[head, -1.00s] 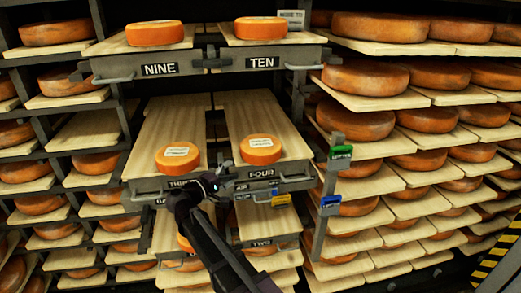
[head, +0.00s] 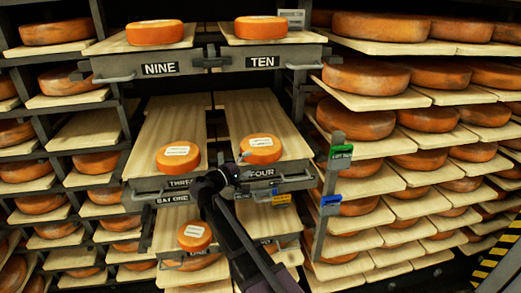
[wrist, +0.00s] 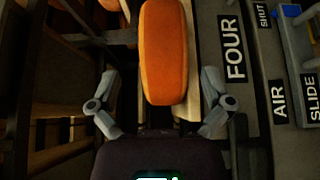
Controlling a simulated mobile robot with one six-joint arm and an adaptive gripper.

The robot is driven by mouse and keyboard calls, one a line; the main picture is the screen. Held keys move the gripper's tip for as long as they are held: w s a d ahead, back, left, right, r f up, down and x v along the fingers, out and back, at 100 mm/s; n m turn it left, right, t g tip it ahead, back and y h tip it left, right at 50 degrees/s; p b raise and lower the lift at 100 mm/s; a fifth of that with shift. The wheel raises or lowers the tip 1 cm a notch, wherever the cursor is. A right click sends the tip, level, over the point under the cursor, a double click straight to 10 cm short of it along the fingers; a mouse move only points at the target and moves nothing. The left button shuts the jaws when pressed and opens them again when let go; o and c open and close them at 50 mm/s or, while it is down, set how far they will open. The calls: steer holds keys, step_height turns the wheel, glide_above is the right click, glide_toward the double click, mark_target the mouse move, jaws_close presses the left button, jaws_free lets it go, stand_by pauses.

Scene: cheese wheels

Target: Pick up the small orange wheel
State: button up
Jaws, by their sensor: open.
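A small orange wheel (head: 260,149) with a pale label lies flat on the board over the FOUR plate. Another small orange wheel (head: 178,156) lies over the THREE plate, and a third (head: 194,236) lies on a lower board. My gripper (head: 230,172) is in front of the shelf, between the THREE and FOUR plates. In the wrist view an orange wheel (wrist: 163,50) stands edge-on beside the FOUR plate, centred between the open fingers (wrist: 160,78). The picture there is turned sideways. Whether the fingers touch it I cannot tell.
Small wheels sit above on NINE (head: 155,32) and TEN (head: 260,27). The drawer front with the FOUR plate (wrist: 232,48) runs close along one finger. A post with green (head: 340,152) and blue tags stands right. Racks of larger wheels (head: 365,76) fill the right side.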

mark_target(256, 160)
steer(key=shift+w+d, duration=0.35)
steer(key=shift+w, duration=0.05)
steer(key=shift+w, duration=0.1)
steer(key=shift+f+x, duration=0.2)
steer(key=shift+x, duration=2.35)
steer(key=c, duration=1.2)
